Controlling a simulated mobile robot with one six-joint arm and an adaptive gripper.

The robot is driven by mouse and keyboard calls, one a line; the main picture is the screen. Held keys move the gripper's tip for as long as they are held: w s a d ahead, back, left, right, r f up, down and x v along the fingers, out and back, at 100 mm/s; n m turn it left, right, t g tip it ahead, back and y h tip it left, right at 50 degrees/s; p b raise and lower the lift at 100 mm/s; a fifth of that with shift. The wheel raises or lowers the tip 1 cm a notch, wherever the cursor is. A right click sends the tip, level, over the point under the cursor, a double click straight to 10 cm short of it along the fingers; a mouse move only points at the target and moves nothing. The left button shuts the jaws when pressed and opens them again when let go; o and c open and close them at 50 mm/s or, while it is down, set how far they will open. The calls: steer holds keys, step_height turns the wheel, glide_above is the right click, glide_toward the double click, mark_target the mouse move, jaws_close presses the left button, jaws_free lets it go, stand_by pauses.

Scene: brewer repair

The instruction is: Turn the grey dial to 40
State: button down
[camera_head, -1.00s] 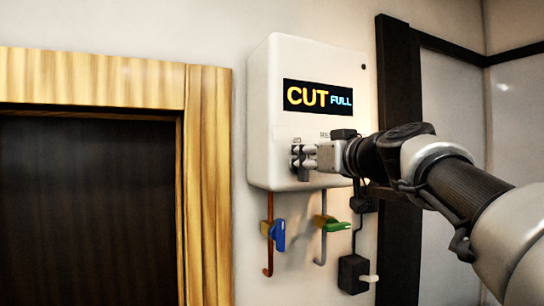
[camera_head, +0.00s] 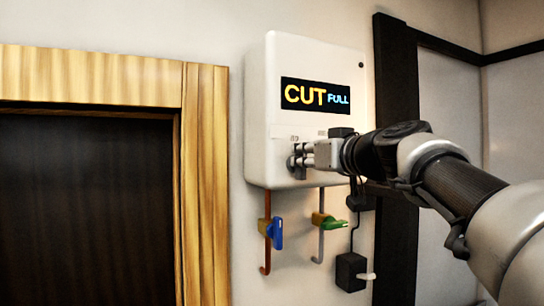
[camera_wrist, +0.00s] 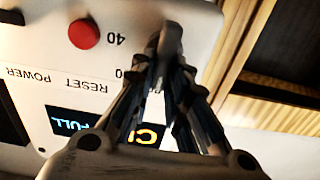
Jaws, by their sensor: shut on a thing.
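The white wall-mounted brewer box (camera_head: 262,100) has a display (camera_head: 316,96) reading "CUT FULL". My gripper (camera_head: 299,158) is at the lower left of its front, shut on the grey dial. In the wrist view, my gripper's fingers (camera_wrist: 167,62) converge on the dial (camera_wrist: 169,36), which is mostly hidden between the tips. Other marks are partly covered by the fingers, and the dial's pointer is not clear.
A red button (camera_wrist: 84,33) sits near the RESET and POWER labels. Below the box are a blue valve handle (camera_head: 278,232), a green valve handle (camera_head: 331,225) and a black wall box (camera_head: 351,272). A wood-framed dark opening (camera_head: 205,180) lies to the left.

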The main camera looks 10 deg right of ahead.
steer(key=m, duration=0.2)
steer(key=d+m+b, duration=0.1)
steer(key=m, duration=0.1)
steer(key=shift+w+f+m, duration=0.1)
steer(key=shift+m, duration=0.3)
steer(key=shift+w+d+f+m, duration=0.15)
steer(key=shift+f+m, duration=0.15)
steer(key=shift+m, duration=1.85)
steer(key=shift+d+f+m, duration=0.2)
steer(key=shift+f+m, duration=0.05)
steer(key=shift+m, duration=1.85)
steer(key=shift+w+d+f+m, duration=0.15)
steer(key=shift+f+m, duration=0.15)
steer(key=shift+m, duration=1.85)
steer(key=shift+s, duration=0.1)
steer(key=c, duration=1.6)
jaws_free()
steer(key=shift+o, duration=0.2)
